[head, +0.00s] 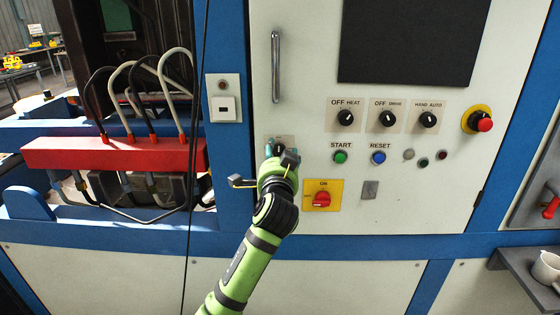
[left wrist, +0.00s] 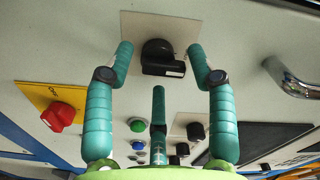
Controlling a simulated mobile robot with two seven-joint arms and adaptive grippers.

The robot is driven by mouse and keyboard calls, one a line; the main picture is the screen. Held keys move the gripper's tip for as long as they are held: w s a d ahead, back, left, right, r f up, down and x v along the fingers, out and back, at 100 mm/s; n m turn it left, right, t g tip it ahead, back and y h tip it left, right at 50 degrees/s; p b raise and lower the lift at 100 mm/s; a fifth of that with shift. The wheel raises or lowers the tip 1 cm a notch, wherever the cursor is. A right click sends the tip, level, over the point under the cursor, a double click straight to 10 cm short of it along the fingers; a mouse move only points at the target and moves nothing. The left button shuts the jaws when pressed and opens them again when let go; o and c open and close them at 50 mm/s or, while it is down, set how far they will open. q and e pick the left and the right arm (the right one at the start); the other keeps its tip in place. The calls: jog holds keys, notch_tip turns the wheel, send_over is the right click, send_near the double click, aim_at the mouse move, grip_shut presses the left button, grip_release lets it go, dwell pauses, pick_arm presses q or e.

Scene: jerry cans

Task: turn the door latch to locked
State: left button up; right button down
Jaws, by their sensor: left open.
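The door latch is a black knob (left wrist: 158,55) on a pale square plate (left wrist: 180,28) on the cabinet door, seen in the left wrist view. In the head view the plate (head: 283,139) shows only in part, and my gripper hides most of the latch. My left gripper (head: 282,153) is in front of the latch, with its teal fingers open. In the left wrist view two fingertips lie on either side of the knob and a third finger is below it. I cannot tell whether any finger touches it. My right gripper is not in view.
A red rotary switch on a yellow plate (head: 322,194) is just below right of the gripper. Green (head: 340,157) and blue (head: 378,157) buttons, several black selector knobs and a red emergency stop (head: 484,124) lie to the right. A vertical metal handle (head: 275,66) is above.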

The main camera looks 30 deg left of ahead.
pick_arm(q)
jog(key=v, duration=1.2)
jog(key=shift+w+d, duration=0.1)
